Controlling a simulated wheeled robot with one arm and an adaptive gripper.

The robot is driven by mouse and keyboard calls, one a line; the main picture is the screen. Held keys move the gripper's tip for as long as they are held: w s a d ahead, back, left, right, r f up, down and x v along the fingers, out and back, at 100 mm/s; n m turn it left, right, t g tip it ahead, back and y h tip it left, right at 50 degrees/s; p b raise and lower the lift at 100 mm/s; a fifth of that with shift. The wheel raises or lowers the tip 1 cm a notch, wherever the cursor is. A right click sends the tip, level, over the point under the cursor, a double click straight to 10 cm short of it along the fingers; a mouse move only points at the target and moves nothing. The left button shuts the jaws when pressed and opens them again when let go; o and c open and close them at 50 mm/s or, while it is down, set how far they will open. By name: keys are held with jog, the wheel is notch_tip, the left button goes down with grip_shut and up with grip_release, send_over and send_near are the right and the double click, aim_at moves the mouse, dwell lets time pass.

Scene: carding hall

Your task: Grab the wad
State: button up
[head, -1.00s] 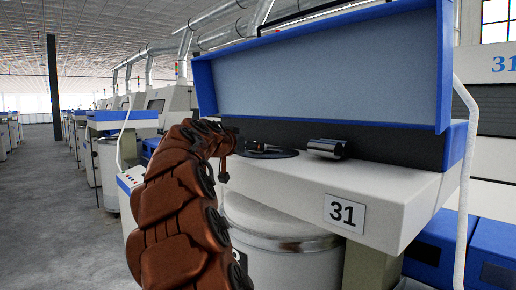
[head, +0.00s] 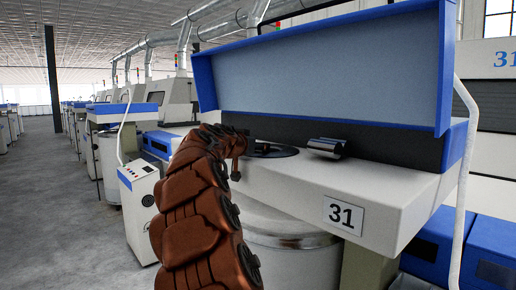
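No wad can be made out in the head view. My brown, segmented arm rises in front of machine 31 and bends over at the top. My gripper (head: 236,173) shows only as a small dark end below that bend, at the left end of the white machine top (head: 380,193). Its fingers are too small and hidden to tell open from shut. Just right of it lies a dark round plate (head: 277,151), partly covered by my arm. A shiny metal roller (head: 326,148) sits farther right on the same top.
A blue-framed lid (head: 325,70) stands raised over the machine top. A large pale can (head: 300,262) stands below, partly behind my arm. A white control box (head: 140,205) is to the left. A white hose (head: 462,190) hangs at right. Grey floor (head: 50,215) is open at left.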

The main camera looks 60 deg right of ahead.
jog(key=c, duration=0.3)
